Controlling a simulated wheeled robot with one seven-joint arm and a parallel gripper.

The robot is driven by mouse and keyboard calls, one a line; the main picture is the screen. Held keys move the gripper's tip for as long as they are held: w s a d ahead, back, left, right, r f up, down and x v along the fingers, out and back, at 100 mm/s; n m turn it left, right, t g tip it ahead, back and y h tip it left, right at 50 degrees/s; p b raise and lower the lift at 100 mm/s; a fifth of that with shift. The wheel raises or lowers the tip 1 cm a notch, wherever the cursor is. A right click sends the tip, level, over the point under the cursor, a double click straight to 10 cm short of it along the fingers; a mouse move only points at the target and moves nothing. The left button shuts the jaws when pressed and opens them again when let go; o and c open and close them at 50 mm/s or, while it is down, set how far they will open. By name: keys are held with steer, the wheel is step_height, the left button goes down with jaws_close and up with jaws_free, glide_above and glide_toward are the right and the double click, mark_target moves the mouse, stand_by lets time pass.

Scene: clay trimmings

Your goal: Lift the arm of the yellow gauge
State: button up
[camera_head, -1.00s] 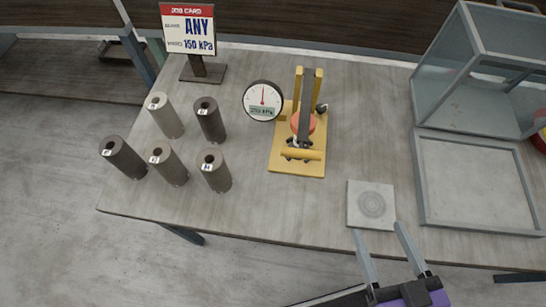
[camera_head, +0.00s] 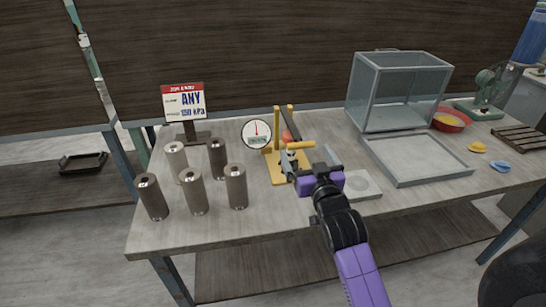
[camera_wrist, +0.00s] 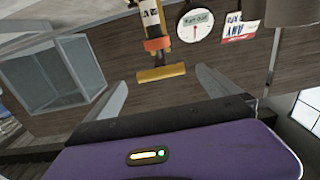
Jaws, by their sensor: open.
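The yellow gauge (camera_head: 276,172) stands on the table, with two upright posts, a reddish disc (camera_head: 287,137) and a round white dial (camera_head: 256,133) at its left. Its arm ends in a yellow crossbar (camera_head: 301,145). In the wrist view the crossbar (camera_wrist: 160,74) lies ahead, between the lines of my two fingers, with the reddish disc (camera_wrist: 157,44) behind it. My gripper (camera_head: 309,161) is open and empty, just in front of the gauge. I see no finger touching the crossbar. My gripper hides part of the gauge's lower right.
Several grey and brown cylinders (camera_head: 194,192) stand left of the gauge. A job card sign (camera_head: 184,103) reads ANY and 150 kPa. A square plate (camera_head: 361,185) lies right of my gripper. A glass box (camera_head: 398,92) and a tray (camera_head: 447,172) stand further right.

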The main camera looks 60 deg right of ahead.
mark_target(300, 143)
steer(key=shift+w+d+r, duration=0.1)
steer(key=shift+w+d, duration=0.1)
steer(key=p+x, duration=0.1)
steer(key=x, duration=0.6)
steer(key=shift+w, duration=0.1)
